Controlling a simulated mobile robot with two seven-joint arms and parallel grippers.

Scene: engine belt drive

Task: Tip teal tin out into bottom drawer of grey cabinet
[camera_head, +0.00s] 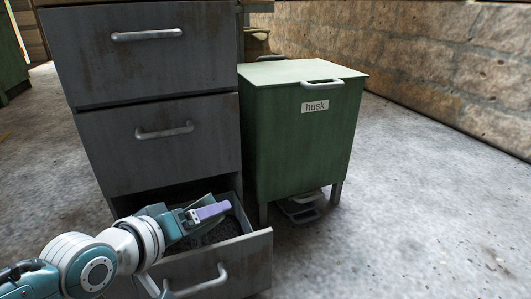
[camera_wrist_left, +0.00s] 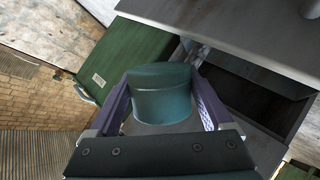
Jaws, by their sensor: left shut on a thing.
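The grey cabinet (camera_head: 150,85) stands at left in the head view, with its bottom drawer (camera_head: 247,262) pulled open. Dark grainy material (camera_head: 218,233) lies on the drawer's floor. My left gripper (camera_head: 208,211), with purple fingers, is over the open drawer. In the left wrist view it is shut on the teal tin (camera_wrist_left: 162,103), one finger on each side. The tin is tilted; its inside is not visible, so I cannot tell what it holds. In the head view the tin is mostly hidden by the gripper. My right gripper is out of view.
A green bin (camera_head: 303,140) labelled "husk", with a pale lid and a pedal, stands right beside the cabinet. The cabinet's two upper drawers are shut. A stone wall (camera_head: 430,50) runs behind. The concrete floor at right is clear.

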